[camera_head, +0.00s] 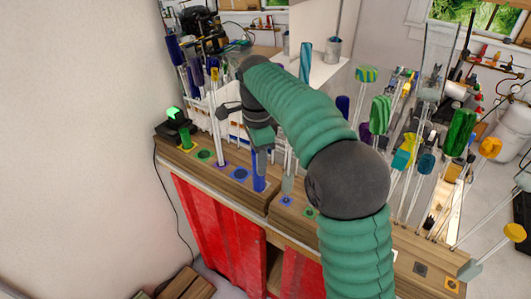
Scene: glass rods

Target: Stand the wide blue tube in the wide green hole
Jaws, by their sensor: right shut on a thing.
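The blue tube (259,182) is upright below my right gripper (262,155), which is shut on its upper part. The tube's lower end is at or just over the wooden rack (233,188), toward the right end of its row of coloured holes. I cannot tell whether it sits in a hole. A green-ringed hole (204,155) is farther left in the same row, with nothing standing in it. Another green-marked hole (310,212) is in the rack to the right, partly beside my arm. My left gripper is not in view.
A blue-marked hole (240,175) lies between. Many tall glass rods with coloured ends, such as a green one (461,131), crowd the right side.

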